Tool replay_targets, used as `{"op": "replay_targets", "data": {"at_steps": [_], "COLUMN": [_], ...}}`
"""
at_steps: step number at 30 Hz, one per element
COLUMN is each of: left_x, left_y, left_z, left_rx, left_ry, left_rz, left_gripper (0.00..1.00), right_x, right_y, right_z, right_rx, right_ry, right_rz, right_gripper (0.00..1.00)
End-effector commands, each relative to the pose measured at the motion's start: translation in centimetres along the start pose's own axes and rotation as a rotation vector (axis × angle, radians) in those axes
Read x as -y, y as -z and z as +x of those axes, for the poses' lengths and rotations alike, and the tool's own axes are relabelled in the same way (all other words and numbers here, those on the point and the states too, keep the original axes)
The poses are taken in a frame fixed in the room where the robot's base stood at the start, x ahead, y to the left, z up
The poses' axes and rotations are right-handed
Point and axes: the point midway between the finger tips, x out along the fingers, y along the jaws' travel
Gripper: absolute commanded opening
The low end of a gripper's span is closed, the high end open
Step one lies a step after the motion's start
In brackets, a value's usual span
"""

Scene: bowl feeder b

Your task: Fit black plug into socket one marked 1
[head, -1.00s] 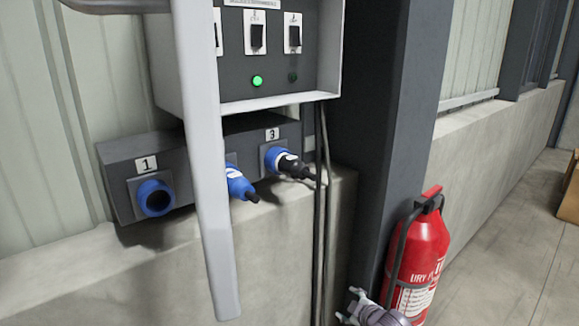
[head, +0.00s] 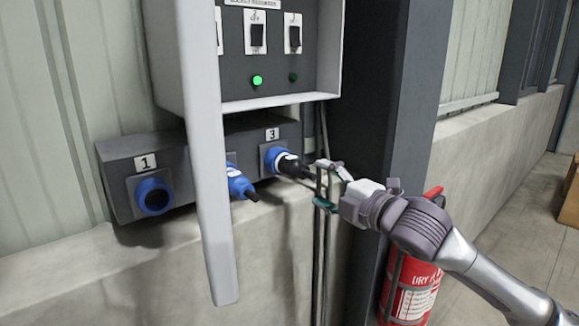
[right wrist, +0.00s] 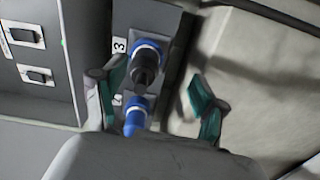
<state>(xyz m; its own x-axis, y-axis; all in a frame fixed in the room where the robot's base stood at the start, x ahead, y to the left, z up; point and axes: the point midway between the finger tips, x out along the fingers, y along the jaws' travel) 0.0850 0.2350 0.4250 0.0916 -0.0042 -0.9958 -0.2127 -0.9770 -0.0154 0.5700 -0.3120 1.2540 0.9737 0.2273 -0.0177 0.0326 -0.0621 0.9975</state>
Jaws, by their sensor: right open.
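The black plug (head: 294,168) sits in the blue socket marked 3 (head: 272,158) on the grey socket box, its cable end pointing right. It also shows in the right wrist view (right wrist: 146,66), between the fingers and beyond them. Socket one (head: 153,196), blue and empty, is at the left end under the label 1. My right gripper (head: 326,184) is open, just right of the black plug's cable end, and appears not to be closed on anything. In the right wrist view the two teal-padded fingers (right wrist: 158,88) stand wide apart. My left gripper is not in view.
A blue plug (head: 240,184) is in the middle socket, partly behind a pale upright bar (head: 208,200). A switch cabinet (head: 270,60) with a lit green lamp hangs above. Dark vertical conduits (head: 322,260) run down behind my right gripper. A red fire extinguisher (head: 408,290) stands lower right.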

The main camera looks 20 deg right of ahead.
Motion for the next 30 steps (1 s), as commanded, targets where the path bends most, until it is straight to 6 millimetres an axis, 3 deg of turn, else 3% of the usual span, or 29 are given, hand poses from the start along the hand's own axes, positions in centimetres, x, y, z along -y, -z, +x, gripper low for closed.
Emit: {"op": "replay_targets", "data": {"at_steps": [6, 19, 23, 30], "left_x": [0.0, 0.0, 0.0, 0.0], "left_y": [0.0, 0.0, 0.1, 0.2], "left_z": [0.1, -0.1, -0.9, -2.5], "left_rx": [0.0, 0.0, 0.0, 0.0], "left_ry": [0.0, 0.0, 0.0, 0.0], "left_rz": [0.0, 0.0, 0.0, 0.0], "left_gripper": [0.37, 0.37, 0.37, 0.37], "right_x": [-1.6, -1.8, -2.0, -2.1], "right_y": [1.9, 1.9, 1.9, 2.1], "right_z": [-1.1, -0.9, 0.0, 3.4], "right_rx": [-0.032, -0.033, -0.033, -0.033], "right_ry": [-0.017, -0.018, -0.019, -0.019], "right_rz": [-0.068, -0.067, -0.064, -0.063], "right_gripper": [0.72, 0.72, 0.72, 0.72]}}
